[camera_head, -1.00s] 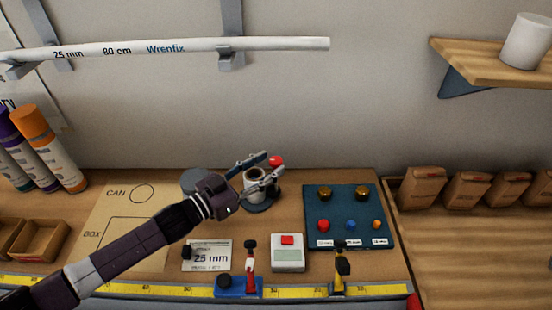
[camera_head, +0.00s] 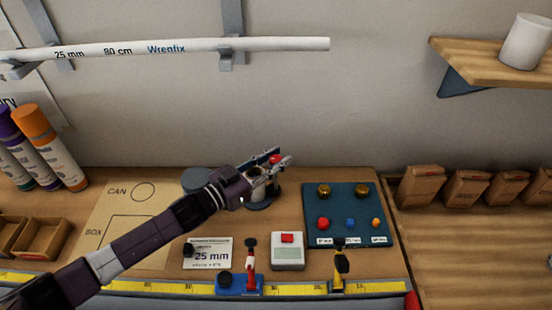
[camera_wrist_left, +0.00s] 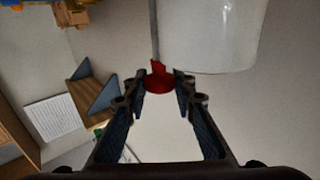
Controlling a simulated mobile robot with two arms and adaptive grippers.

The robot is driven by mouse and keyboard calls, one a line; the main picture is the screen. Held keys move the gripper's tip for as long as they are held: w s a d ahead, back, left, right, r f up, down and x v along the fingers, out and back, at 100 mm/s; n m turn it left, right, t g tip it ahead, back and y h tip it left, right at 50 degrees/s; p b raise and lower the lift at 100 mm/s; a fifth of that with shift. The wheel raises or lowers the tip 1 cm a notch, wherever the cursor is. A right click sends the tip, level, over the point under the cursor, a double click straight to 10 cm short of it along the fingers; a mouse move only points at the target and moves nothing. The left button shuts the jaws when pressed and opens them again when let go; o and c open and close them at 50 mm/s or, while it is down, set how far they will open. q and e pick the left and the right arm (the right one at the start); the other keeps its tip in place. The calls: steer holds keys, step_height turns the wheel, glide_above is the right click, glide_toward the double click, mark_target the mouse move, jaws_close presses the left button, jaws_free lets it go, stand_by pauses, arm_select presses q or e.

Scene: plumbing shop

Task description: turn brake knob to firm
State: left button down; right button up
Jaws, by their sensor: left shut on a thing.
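The red brake knob (camera_head: 275,159) sits at the back of a small grey fixture on a dark round base (camera_head: 259,206), near the wall edge of the bench. My left gripper (camera_head: 281,157) reaches over the fixture from the left and is shut on the knob. In the left wrist view the red knob (camera_wrist_left: 158,82) is between the fingertips of my left gripper (camera_wrist_left: 166,84), with a thin grey rod and a large pale cylinder (camera_wrist_left: 212,35) beyond. The gripper hides part of the fixture, and no knob markings can be read. My right gripper does not show.
A blue board (camera_head: 374,200) with brass and coloured knobs lies to the right. A white box with a red button (camera_head: 288,254), a red-handled tool (camera_head: 250,270) and a yellow tool (camera_head: 341,268) stand in front. A white pipe (camera_head: 200,47) hangs above.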

arm_select(q)
steer(key=shift+s+d+r+n+t+y, duration=0.1)
steer(key=shift+d+r+n+t+y, duration=0.05)
steer(key=shift+n+t+y, duration=0.2)
steer(key=shift+n+t+y+p, duration=0.25)
steer(key=shift+t+y+p, duration=0.05)
steer(key=shift+t+y, duration=0.05)
steer(key=c, duration=1.6)
jaws_free()
steer(key=shift+a+f, duration=0.2)
steer(key=shift+a, duration=0.1)
steer(key=v, duration=1.1)
steer(key=shift+s, duration=0.35)
